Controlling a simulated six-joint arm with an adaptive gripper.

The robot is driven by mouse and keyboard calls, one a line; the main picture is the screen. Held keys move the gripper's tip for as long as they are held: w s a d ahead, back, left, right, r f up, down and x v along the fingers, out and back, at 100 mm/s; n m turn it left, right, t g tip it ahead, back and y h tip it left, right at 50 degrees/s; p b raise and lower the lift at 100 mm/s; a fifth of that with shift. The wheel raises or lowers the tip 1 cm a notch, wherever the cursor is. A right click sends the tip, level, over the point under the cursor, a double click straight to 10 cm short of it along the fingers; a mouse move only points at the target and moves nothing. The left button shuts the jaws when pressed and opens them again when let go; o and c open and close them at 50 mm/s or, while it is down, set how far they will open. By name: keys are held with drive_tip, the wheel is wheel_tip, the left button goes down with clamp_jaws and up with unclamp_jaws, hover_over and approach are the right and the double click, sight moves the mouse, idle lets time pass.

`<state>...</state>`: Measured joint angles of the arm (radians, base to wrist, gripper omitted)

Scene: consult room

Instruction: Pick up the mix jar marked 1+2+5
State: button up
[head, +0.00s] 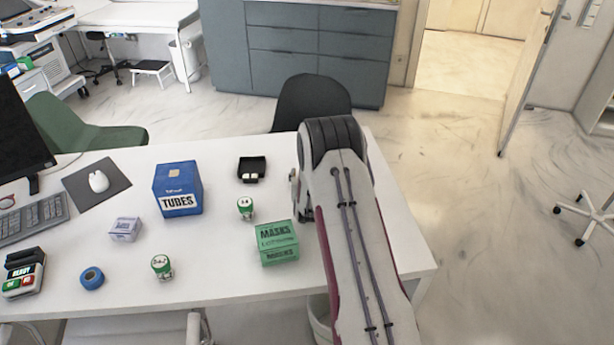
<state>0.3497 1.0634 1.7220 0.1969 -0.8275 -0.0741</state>
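Two small green-and-white jars stand upright on the white desk. One jar (161,267) is near the front edge, left of centre, with dark marks on its lid. The other jar (245,208) stands farther back, between the blue box and the green box, also with dark marks on top. The marks are too small to read surely, so I cannot tell which, if either, is 1+2+5. My arm reaches over the right part of the desk, to the right of both jars.
A blue TUBES box (178,189), a green MASKS box (277,243), a black tray (252,169) with small white items, a small white-purple box (125,229), a blue tape roll (92,278) and a card terminal (23,274) stand on the desk (225,282). A keyboard (32,217) lies left.

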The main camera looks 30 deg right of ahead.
drive_tip(key=shift+w+d+f, duration=0.15)
drive_tip(key=shift+w+d, duration=0.05)
drive_tip(key=shift+w, duration=0.15)
idle(0.3)
drive_tip(key=c, duration=1.2)
